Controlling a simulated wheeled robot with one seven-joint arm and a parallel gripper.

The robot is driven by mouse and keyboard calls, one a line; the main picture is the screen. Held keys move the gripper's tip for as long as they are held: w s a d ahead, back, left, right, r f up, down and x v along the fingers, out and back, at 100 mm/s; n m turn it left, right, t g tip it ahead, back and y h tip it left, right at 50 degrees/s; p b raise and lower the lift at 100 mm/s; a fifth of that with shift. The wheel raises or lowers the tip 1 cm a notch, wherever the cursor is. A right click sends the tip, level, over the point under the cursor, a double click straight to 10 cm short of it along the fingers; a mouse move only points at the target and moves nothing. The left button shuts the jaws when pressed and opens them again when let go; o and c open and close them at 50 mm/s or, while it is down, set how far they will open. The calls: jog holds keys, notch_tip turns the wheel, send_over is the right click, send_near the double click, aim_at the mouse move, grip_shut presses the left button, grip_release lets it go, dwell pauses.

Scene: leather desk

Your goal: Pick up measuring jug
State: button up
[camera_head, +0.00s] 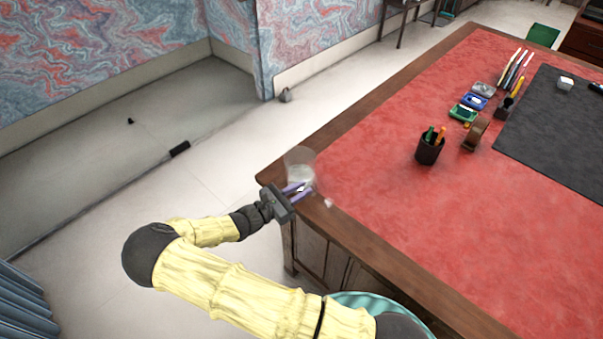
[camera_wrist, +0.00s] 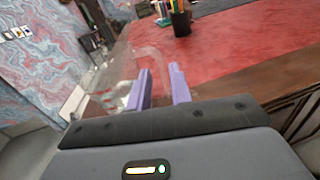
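The measuring jug (camera_head: 300,158) is clear and see-through, and stands at the left corner of the desk. In the wrist view the jug (camera_wrist: 151,52) is a faint clear outline beyond and left of the fingers. My gripper (camera_head: 308,188) has purple fingers reaching to the jug's near side. In the wrist view the fingers of my gripper (camera_wrist: 158,68) stand apart with a gap between them. The left finger overlaps the jug's outline. I cannot tell whether a finger touches the jug or whether part of it lies between them.
The red-topped desk (camera_head: 400,210) has a wooden rim. A small white object (camera_head: 328,202) lies near its edge. A black pen cup (camera_head: 430,150), a tape dispenser (camera_head: 475,134) and a dark mat (camera_head: 560,130) are farther right. The desk around the jug is mostly clear.

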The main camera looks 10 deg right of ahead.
aim_at(312, 183)
jog(key=p+x, duration=0.1)
jog(key=x, duration=0.3)
jog(key=shift+d, duration=0.15)
jog(key=shift+w+d+f, duration=0.1)
jog(key=shift+w+d, duration=0.15)
jog(key=shift+d, duration=0.15)
jog(key=shift+s, duration=0.1)
grip_shut()
